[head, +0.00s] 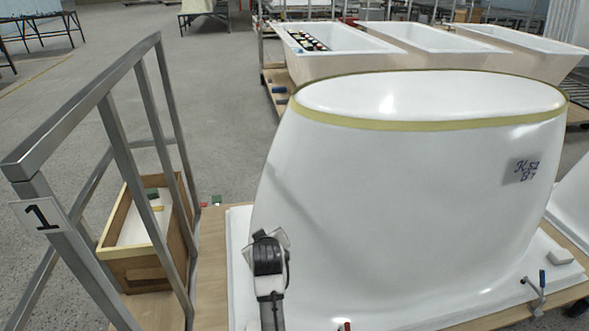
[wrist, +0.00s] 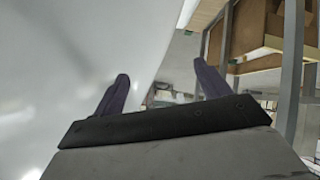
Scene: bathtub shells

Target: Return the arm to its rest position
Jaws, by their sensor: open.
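My arm (head: 270,290) rises from the bottom of the head view in front of the left side of a large white bathtub shell (head: 400,190). The fingers are not clearly visible there. In the wrist view my gripper (wrist: 161,82) has two dark fingers spread apart, with nothing between them. The white shell's smooth wall (wrist: 70,60) fills the left of that view, close beside the left finger. I cannot tell whether they touch.
A grey metal rail frame (head: 115,120) with a "1" sign (head: 41,214) stands on the left. A wooden box (head: 142,269) lies behind its bars. A clamp (head: 537,290) and white block (head: 561,257) are at lower right. More tubs (head: 335,62) stand behind. Open floor (head: 225,110) lies back left.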

